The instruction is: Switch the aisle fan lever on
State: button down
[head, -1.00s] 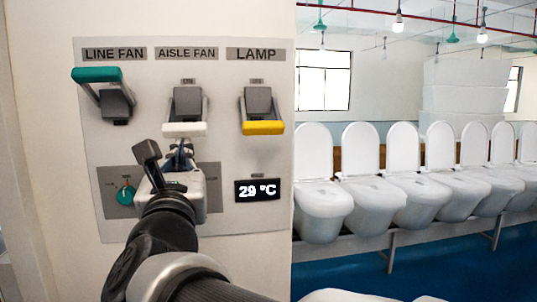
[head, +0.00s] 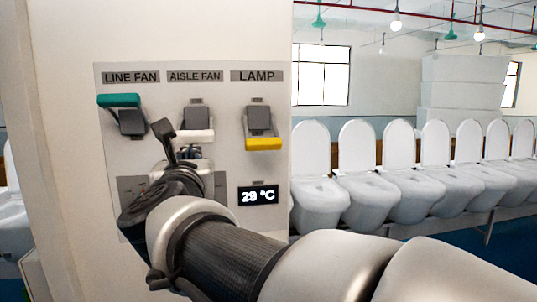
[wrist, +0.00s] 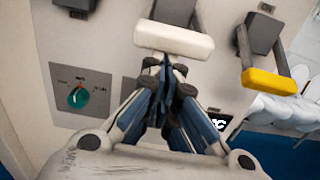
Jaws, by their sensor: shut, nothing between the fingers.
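The aisle fan lever has a white handle (head: 198,136) on a grey block, under the AISLE FAN label (head: 195,76). The handle is at the low end of its block. In the wrist view the white handle (wrist: 173,40) is at the top centre. My gripper (wrist: 165,68) is shut and empty, its fingertips just below the handle; I cannot tell whether they touch it. In the head view my wrist partly hides my gripper (head: 190,153) and the panel below the lever.
The teal line fan lever (head: 119,100) is up on the left. The yellow lamp lever (head: 263,144) is down on the right, above a temperature display (head: 258,196). A teal knob (wrist: 78,97) sits lower left. White toilets (head: 362,186) line the right side.

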notch_tip(320, 180, up, 11)
jog(key=p, duration=0.4)
jog(key=shift+s, duration=0.35)
jog(key=shift+d, duration=0.1)
dwell(0.6)
